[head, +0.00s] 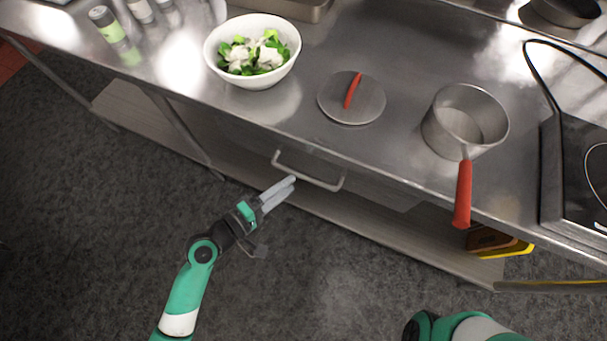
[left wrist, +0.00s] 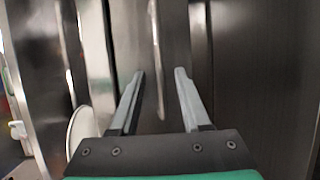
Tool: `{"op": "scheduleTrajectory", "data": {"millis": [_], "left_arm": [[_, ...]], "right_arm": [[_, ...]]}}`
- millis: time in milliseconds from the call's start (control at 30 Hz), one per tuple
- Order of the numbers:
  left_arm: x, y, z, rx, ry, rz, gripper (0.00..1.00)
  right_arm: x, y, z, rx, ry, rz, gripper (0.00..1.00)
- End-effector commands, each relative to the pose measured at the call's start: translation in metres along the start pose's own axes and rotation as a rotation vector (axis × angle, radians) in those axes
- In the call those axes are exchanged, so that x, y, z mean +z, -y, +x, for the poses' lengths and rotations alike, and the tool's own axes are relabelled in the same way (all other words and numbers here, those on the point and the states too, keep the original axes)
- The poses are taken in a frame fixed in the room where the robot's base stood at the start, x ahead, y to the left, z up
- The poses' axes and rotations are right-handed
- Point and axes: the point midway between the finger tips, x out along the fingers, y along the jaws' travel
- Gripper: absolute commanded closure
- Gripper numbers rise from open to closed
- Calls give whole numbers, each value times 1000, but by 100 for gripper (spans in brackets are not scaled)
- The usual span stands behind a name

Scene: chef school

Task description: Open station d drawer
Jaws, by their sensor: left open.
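The drawer is under the steel counter; its dark metal front (head: 318,166) looks closed. Its pale bar handle (head: 308,178) sticks out from the front. My left gripper (head: 292,184) is open, with its fingertips close to the left part of the handle. In the left wrist view the handle (left wrist: 155,60) runs upright in the picture, between the lines of the two open fingers (left wrist: 160,82). I cannot tell whether the fingers touch it. My right gripper is out of view; only part of the right arm shows at the bottom of the head view.
On the counter (head: 300,105) stand a salad bowl (head: 229,77), a round lid (head: 335,110) and a saucepan (head: 452,140) whose red handle (head: 463,195) overhangs the front edge. A lower shelf (head: 390,243) runs beneath. The floor in front is clear.

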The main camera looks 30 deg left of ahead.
Motion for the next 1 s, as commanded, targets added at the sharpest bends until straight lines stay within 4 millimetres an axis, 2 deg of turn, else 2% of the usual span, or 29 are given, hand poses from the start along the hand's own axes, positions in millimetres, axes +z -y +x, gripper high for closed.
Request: {"op": "scheduleTrajectory", "data": {"millis": [33,100,233,400,600,633,867,900,1000], "left_arm": [[1,2,13,1,5,3,53],[1,2,28,1,5,3,53],[1,2,49,0,3,1,53],[0,0,60,1,1,0,53],[0,0,60,1,0,0,53],[0,0,60,1,0,0,55],[0,0,60,0,0,0,96],[0,0,60,0,0,0,100],[0,0,60,0,0,0,100]], "right_arm": [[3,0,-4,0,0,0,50],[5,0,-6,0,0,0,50],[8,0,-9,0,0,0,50],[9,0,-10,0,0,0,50],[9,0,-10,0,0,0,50],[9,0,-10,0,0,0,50],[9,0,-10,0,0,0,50],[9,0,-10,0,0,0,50],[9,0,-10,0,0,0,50]]}}
